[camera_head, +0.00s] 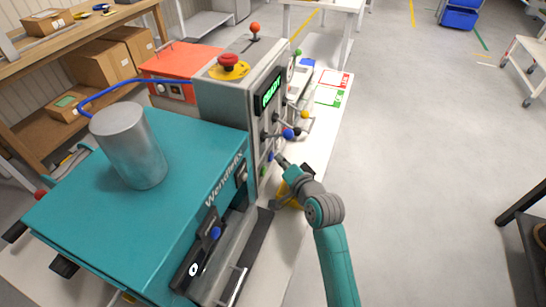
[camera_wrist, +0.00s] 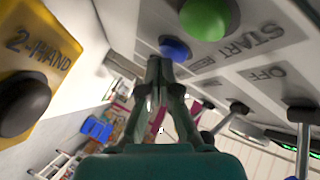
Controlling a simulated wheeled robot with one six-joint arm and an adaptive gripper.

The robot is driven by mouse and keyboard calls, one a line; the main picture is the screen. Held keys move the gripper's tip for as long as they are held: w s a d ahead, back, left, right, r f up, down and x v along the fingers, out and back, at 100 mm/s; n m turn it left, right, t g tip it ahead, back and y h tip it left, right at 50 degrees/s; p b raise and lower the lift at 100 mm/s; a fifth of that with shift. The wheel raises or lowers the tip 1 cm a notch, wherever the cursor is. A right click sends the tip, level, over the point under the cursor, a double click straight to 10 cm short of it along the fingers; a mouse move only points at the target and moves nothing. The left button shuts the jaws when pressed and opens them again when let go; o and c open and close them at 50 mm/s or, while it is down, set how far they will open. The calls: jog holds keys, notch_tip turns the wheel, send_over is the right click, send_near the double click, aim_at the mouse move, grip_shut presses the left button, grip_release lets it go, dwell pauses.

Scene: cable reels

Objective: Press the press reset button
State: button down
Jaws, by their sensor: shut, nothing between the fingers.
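The blue button (camera_wrist: 175,48) sits on a light panel in the wrist view, beside a large green button (camera_wrist: 206,17) with START lettering. A small label by the blue button is too blurred to read surely. My gripper (camera_wrist: 158,64) is shut and empty, its fingertips close to the blue button and overlapping its lower left edge; I cannot tell whether they touch. In the head view my gripper (camera_head: 281,159) points at the lower part of the grey control cabinet (camera_head: 222,98), whose green display (camera_head: 269,93) reads READY. A blue spot (camera_head: 270,157) shows just left of the fingertips.
A yellow 2-HAND box with a black button (camera_wrist: 24,108) is at the left in the wrist view. Levers (camera_wrist: 238,108) stick out from the panel. The teal machine (camera_head: 75,195) stands left of my arm. Open floor (camera_head: 420,150) lies to the right.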

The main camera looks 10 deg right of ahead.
jog(key=shift+s+d, duration=0.3)
jog(key=shift+d, duration=0.15)
jog(key=shift+s+d, duration=0.7)
jog(key=shift+d, duration=0.35)
jog(key=shift+s+d, duration=0.7)
jog(key=shift+d, duration=0.3)
